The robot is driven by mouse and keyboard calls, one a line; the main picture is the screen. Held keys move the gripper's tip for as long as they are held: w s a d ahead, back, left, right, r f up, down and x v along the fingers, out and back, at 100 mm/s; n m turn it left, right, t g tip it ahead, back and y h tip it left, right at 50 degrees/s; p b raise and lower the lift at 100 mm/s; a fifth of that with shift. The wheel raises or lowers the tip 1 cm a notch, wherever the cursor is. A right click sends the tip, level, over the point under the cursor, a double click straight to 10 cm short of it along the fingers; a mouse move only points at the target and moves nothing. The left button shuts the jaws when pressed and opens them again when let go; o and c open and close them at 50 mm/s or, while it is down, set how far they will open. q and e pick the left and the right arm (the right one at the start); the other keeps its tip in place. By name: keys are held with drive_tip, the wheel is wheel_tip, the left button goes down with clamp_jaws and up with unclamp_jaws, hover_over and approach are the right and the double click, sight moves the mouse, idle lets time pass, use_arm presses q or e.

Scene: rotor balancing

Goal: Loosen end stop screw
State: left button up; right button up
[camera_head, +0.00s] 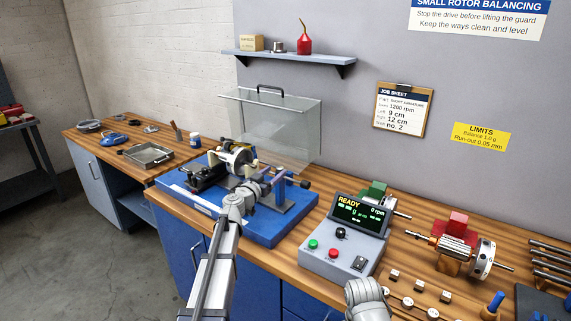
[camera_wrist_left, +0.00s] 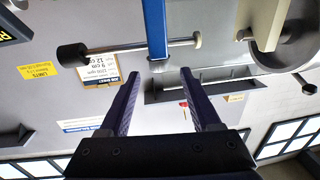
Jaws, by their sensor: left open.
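The end stop is a blue post (camera_head: 281,190) at the right end of the blue balancing machine base (camera_head: 265,233). In the left wrist view the blue post (camera_wrist_left: 155,22) carries a horizontal rod with a black knob (camera_wrist_left: 76,54) at one end and a pale tip (camera_wrist_left: 197,40) at the other. A small grey screw head (camera_wrist_left: 158,66) shows at the post's end. My left gripper (camera_head: 268,182) is open beside the post. In the left wrist view its two dark fingertips (camera_wrist_left: 160,74) appear on either side of the small head, with visible gaps.
A rotor (camera_head: 236,160) sits on the machine, left of my gripper. A clear guard (camera_head: 270,125) stands raised behind. The control box (camera_head: 345,240) reads READY and 0 rpm. Another rotor (camera_head: 455,245) and small parts lie on the bench at right.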

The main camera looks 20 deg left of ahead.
use_arm(q)
drive_tip(key=x, duration=0.7)
drive_tip(key=shift+w, duration=0.35)
drive_tip(key=shift+d, duration=0.1)
clamp_jaws()
